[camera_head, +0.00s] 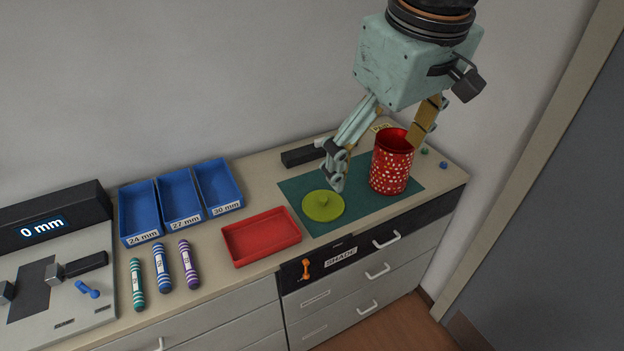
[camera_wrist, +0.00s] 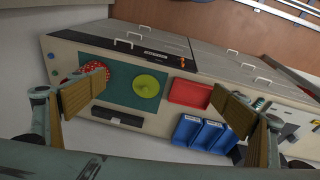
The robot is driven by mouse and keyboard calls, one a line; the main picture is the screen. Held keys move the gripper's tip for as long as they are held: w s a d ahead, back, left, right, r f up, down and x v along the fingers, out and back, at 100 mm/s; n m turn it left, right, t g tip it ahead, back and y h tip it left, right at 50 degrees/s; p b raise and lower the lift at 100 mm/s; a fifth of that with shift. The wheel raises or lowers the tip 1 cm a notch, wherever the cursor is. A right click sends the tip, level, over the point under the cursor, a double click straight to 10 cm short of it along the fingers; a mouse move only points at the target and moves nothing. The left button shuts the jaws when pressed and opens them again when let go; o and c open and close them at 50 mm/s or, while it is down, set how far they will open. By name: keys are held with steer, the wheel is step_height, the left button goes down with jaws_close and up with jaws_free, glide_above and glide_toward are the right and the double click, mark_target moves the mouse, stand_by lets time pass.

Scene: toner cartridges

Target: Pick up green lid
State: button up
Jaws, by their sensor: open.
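The green lid (camera_head: 323,206) is a flat yellow-green disc with a small knob, lying on the dark green mat (camera_head: 290,190). It also shows in the wrist view (camera_wrist: 146,86), between my fingers in the picture and clear of both. My gripper (camera_head: 380,160) is open and empty, above the mat. One finger appears close above the lid in the head view, and the other is on the far side of the red canister. The red canister with white spots (camera_head: 391,165) stands upright on the mat, right of the lid. In the wrist view a finger partly hides it (camera_wrist: 96,69).
A red tray (camera_head: 262,237) sits left of the lid. Three blue bins (camera_head: 180,200), several striped cylinders (camera_head: 162,268) and a gauge reading 0 mm (camera_head: 45,227) are further left. A black block (camera_head: 302,156) lies behind the mat. Small balls (camera_head: 443,165) lie at the right.

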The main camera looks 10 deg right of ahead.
steer(key=w+f+n+p, duration=0.2)
steer(key=w, duration=0.6)
steer(key=n+g+p, duration=0.3)
steer(key=n+p, duration=0.5)
glide_above(324, 198)
step_height(324, 198, down, 20)
steer(key=shift+a, duration=0.15)
steer(key=shift+f, duration=0.2)
steer(key=shift+f+p, duration=0.4)
steer(key=shift+f, duration=3.75)
steer(key=shift+f, duration=0.15)
steer(key=shift+f+p, duration=0.55)
steer(key=shift+f, duration=1.9)
